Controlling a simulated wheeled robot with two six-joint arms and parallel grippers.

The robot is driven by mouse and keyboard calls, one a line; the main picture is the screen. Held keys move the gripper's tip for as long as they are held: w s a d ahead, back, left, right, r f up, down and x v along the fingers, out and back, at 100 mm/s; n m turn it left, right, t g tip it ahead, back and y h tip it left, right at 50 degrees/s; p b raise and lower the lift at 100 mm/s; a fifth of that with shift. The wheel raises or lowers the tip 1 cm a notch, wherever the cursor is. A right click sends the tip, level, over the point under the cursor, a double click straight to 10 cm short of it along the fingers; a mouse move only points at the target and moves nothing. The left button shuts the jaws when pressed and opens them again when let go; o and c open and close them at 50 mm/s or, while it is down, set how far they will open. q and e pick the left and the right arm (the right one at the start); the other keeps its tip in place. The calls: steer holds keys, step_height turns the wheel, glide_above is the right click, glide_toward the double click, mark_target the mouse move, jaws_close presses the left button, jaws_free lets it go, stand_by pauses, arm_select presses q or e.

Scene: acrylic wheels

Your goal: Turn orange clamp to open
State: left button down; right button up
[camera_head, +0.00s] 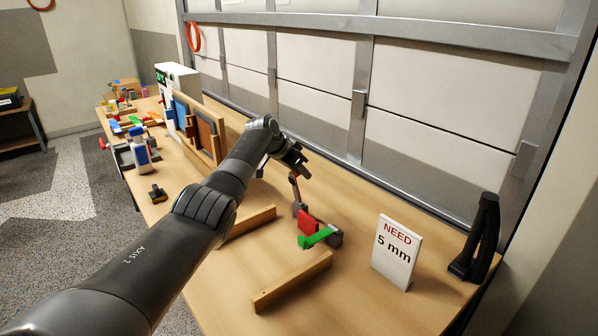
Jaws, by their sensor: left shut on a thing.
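The orange clamp (294,186) is a thin orange-red upright lever with dark parts, standing on the table at the centre. My left gripper (296,168) reaches in from the left and is at the top of this lever, shut on it. The fingers are dark and small, so the exact contact is hard to make out. Just below the lever are a red block (307,222), a green bar (318,237) and a dark grey block (335,236). My right gripper is not in view.
Wooden strips (292,282) lie in front of the clamp. A white sign (396,250) reading "NEED 5 mm" stands to the right, with a black upright object (478,240) beyond it. Wooden panels (205,133) and small items crowd the far left. A wall runs behind the table.

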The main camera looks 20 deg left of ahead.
arm_select(q)
steer(key=shift+d, duration=0.1)
steer(key=c, duration=1.5)
jaws_free()
steer(key=o, duration=0.3)
steer(key=shift+w+d+f, duration=0.1)
steer(key=shift+w+f, duration=0.1)
steer(key=shift+w, duration=0.05)
steer(key=shift+o, duration=0.2)
steer(key=shift+s+r, duration=0.1)
steer(key=shift+s, duration=0.05)
steer(key=shift+s+a+r, duration=0.25)
steer(key=shift+a+r, duration=0.15)
steer(key=shift+r, duration=0.05)
steer(key=b+v, duration=0.3)
steer(key=v, duration=1.3)
